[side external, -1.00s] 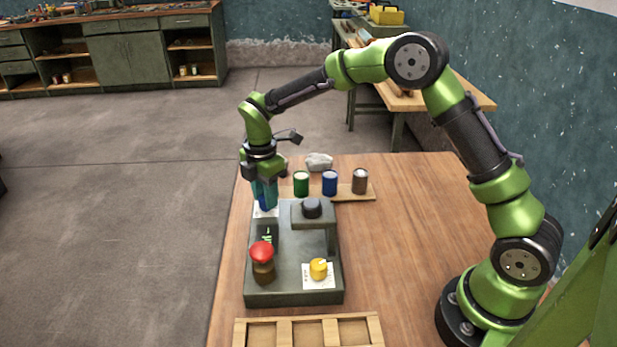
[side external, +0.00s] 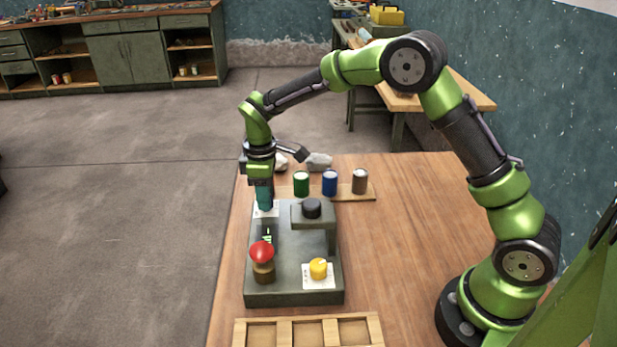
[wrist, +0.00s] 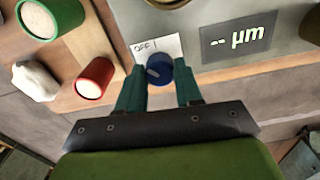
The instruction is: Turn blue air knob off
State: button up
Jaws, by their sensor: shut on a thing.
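The blue air knob (wrist: 159,71) sits on a white label (wrist: 170,47) with "OFF" and a mark written on it, in the wrist view. A pale pointer line shows on the knob's face, aimed toward the upper left of that view. My gripper (wrist: 160,90) is shut on the knob, with a teal finger on each side. In the side view my gripper (side external: 265,205) points down at the far left corner of the grey panel box (side external: 292,295), and the fingers hide the knob. The white label (side external: 265,212) shows beneath the fingers.
The box also carries a red mushroom button (side external: 262,252), a yellow knob (side external: 318,268), a black knob (side external: 311,208) on a raised block and a small display (wrist: 238,38). Green, blue and brown cups (side external: 358,181) stand behind. A wooden tray (side external: 308,332) lies in front.

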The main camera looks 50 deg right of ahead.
jog(key=m, duration=0.4)
jog(key=shift+m, duration=0.3)
jog(key=shift+r+m, duration=0.1)
jog(key=shift+m, duration=1.6)
jog(key=o, duration=1)
jog(key=shift+o, duration=0.2)
notch_tip(320, 180, up, 17)
